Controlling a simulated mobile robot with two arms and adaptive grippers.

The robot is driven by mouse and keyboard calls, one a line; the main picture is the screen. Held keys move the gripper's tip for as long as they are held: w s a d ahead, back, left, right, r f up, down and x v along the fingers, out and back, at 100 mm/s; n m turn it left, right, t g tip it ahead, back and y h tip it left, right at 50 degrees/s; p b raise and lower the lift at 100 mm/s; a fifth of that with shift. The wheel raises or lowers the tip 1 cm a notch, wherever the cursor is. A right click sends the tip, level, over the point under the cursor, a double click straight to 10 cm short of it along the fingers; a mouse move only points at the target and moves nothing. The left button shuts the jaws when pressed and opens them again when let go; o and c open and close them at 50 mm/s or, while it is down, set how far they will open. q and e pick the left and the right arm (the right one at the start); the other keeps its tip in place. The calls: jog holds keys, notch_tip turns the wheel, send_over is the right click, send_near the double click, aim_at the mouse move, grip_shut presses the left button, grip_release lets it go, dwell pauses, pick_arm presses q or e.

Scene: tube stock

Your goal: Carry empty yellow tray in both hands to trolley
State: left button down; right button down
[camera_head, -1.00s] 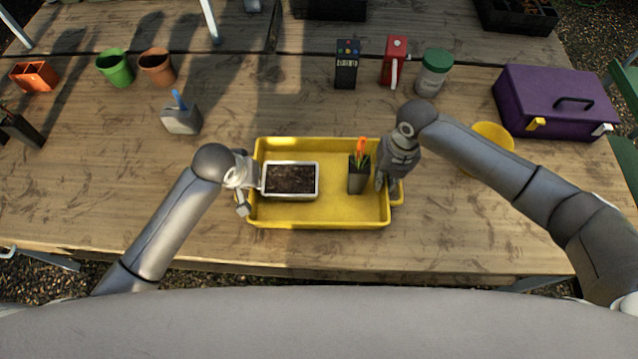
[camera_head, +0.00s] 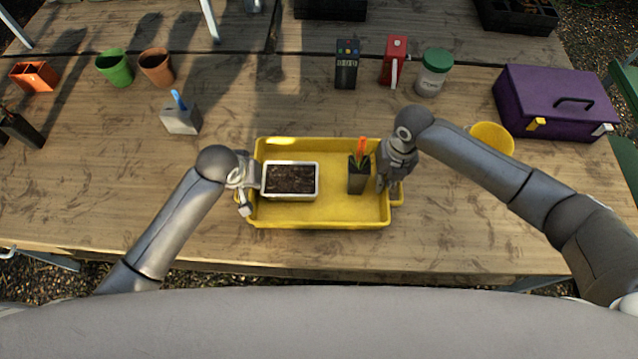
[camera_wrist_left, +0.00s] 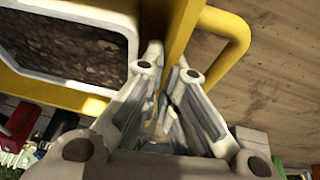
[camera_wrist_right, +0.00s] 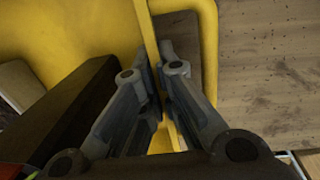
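The yellow tray (camera_head: 335,222) lies on the wooden table in front of me. It is not empty: a white planter of dark soil (camera_head: 290,180) stands in its left part and a dark square pot with a plant and orange label (camera_head: 357,178) at its right. My left gripper (camera_head: 246,200) is shut on the tray's left wall; in the left wrist view the fingers (camera_wrist_left: 168,82) lie on both sides of the wall. My right gripper (camera_head: 384,182) is shut on the right wall, beside the dark pot; its fingers (camera_wrist_right: 156,80) straddle the wall in the right wrist view.
A purple toolbox (camera_head: 555,92) and yellow pot (camera_head: 492,138) stand at right. A grey holder (camera_head: 181,118) and several pots stand at left. No trolley is identifiable.

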pick_arm(q)
jog(key=shift+r, duration=0.25)
pick_arm(e)
jog(key=shift+r, duration=0.25)
